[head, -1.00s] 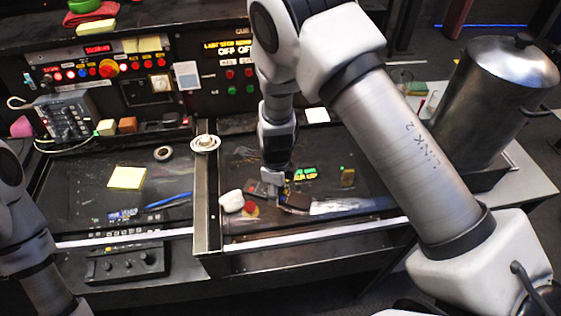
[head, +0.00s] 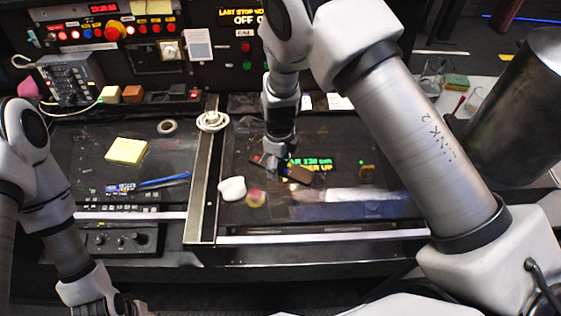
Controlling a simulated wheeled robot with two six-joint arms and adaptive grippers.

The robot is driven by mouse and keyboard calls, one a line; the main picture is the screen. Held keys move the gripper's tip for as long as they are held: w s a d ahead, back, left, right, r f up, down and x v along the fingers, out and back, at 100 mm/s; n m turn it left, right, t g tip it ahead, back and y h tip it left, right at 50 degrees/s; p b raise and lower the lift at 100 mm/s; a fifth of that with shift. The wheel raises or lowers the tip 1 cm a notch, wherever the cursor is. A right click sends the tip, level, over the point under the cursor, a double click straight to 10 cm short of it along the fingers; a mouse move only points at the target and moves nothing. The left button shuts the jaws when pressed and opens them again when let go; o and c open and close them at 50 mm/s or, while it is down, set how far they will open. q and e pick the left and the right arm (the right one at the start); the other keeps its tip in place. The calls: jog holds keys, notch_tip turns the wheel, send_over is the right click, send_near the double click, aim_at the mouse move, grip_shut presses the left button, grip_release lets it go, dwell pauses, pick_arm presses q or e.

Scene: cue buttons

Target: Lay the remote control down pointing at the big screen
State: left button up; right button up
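A dark, brownish elongated object, which I take as the remote control (head: 299,174), is at my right gripper (head: 274,166). The gripper points down and appears shut across its middle, with an end showing on each side. The fingertips are small and partly hidden. The remote is over the right dark glass panel (head: 340,222), overlapping green lit text; its exact height is unclear. A dark display with yellow letters (head: 240,16) stands at the back; I cannot tell if it is the big screen. My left arm is at the lower left, its gripper out of frame.
A white lump (head: 232,188) and a red-yellow button (head: 256,199) are left of the remote. A yellow note pad (head: 127,150), a blue pen (head: 165,181) and a tape ring (head: 167,127) lie on the left panel. A metal pot (head: 515,110) stands at right.

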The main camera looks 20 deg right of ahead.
aim_at(280, 166)
jog(key=shift+s, duration=0.1)
jog(key=shift+s+d+r, duration=0.1)
jog(key=shift+s+r, duration=0.05)
jog(key=shift+r, duration=0.1)
notch_tip(280, 166, up, 12)
jog(key=b, duration=0.2)
jog(key=shift+b, duration=0.35)
dwell(0.7)
